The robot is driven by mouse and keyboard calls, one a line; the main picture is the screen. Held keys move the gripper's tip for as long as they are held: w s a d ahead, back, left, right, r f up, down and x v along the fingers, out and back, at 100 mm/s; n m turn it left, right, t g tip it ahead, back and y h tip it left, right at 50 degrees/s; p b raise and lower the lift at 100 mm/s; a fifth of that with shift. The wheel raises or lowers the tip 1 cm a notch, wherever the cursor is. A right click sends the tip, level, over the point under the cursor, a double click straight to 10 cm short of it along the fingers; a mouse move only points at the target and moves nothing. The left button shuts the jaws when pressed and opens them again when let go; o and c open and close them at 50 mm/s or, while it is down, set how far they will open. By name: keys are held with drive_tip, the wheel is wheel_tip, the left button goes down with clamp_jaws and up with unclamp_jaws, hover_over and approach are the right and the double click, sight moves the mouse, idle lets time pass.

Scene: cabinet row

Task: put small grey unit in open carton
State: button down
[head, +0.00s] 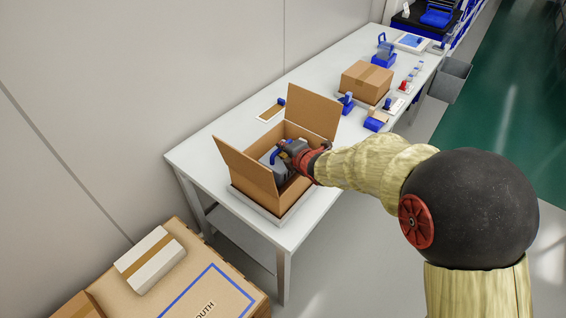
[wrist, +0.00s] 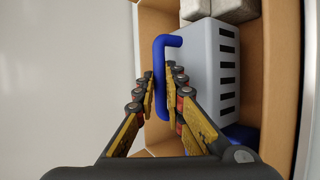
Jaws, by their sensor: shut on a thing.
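The small grey unit (wrist: 207,72) has dark slots on one side and a blue handle (wrist: 161,55). My gripper (wrist: 160,78) has its fingers on either side of the blue handle and is shut on it. In the head view the grey unit (head: 269,160) is within the opening of the open carton (head: 249,182), with my gripper (head: 290,152) at the carton's right side. The carton's flaps stand up. Its brown wall also shows in the wrist view (wrist: 276,70). I cannot tell whether the unit touches the carton's floor.
Inside the carton, grey blocks (wrist: 235,9) and a blue part (wrist: 241,134) show beside the unit. The carton stands in a tray on the white table (head: 215,140). A closed carton (head: 367,82) and several blue items stand farther back. Stacked boxes (head: 165,275) are at lower left.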

drive_tip(key=shift+f+b, duration=0.8)
drive_tip(key=shift+f, duration=1.35)
drive_tip(key=c, duration=2.3)
unclamp_jaws()
drive_tip(key=shift+f, duration=0.25)
drive_tip(key=o, duration=0.4)
drive_tip(key=shift+r, duration=0.1)
